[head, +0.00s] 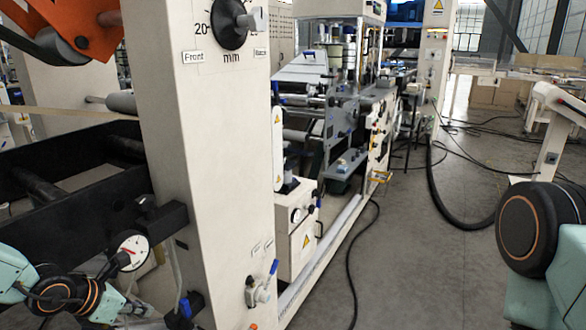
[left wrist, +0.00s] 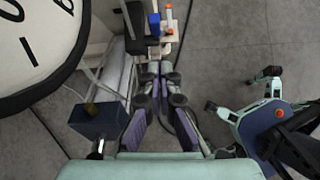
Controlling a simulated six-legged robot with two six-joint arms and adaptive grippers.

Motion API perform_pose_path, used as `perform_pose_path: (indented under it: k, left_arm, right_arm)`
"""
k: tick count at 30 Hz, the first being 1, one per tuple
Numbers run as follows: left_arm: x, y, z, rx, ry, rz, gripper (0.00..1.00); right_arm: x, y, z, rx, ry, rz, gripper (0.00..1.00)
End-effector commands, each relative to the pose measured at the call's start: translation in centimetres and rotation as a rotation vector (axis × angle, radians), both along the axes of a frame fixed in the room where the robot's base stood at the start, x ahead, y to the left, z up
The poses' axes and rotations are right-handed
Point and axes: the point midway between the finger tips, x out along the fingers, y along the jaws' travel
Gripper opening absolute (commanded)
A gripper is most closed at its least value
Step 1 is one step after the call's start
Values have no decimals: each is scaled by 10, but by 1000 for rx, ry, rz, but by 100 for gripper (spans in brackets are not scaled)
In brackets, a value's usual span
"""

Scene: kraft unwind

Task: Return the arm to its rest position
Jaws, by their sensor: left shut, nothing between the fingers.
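My left arm (head: 65,292) comes in low at the left of the head view, with a black joint with orange rings beside the black machine frame. In the head view I cannot make out its fingers clearly. In the left wrist view my left gripper (left wrist: 159,70) points up the picture, its dark fingers together at the tips and nothing between them. My right arm (head: 540,225) shows at the right edge of the head view as a teal and black joint. Its gripper is outside both views.
A white gauge (head: 132,250) sits close to my left arm; its face (left wrist: 35,40) looms large in the left wrist view. A cream machine column (head: 200,160) with a black knob (head: 232,24) stands beside it. A blue-handled valve (head: 264,283) projects low. Grey floor (head: 430,270) lies open to the right.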

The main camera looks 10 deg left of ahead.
Motion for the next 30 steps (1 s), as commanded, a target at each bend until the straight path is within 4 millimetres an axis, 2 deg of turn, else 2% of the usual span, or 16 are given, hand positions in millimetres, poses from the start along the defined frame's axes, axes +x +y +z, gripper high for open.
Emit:
perform_pose_path:
  k: [6,12,20,26,29,30]
  left_arm:
    - [-53,-18,-28,244,124,-357,0]
    - [-102,-26,-53,533,216,-767,0]
    - [-147,-40,-74,878,221,-1345,0]
    - [-184,-80,-90,1046,87,-1832,0]
    - [-217,-111,-100,1059,-35,-2095,0]
    - [-233,-124,-104,1042,-85,-2192,0]
  right_arm:
    - [0,0,0,0,0,0,0]
    - [0,0,0,0,0,0,0]
    - [0,0,0,0,0,0,0]
    - [0,0,0,0,0,0,0]
    - [0,0,0,0,0,0,0]
    - [0,0,0,0,0,0,0]
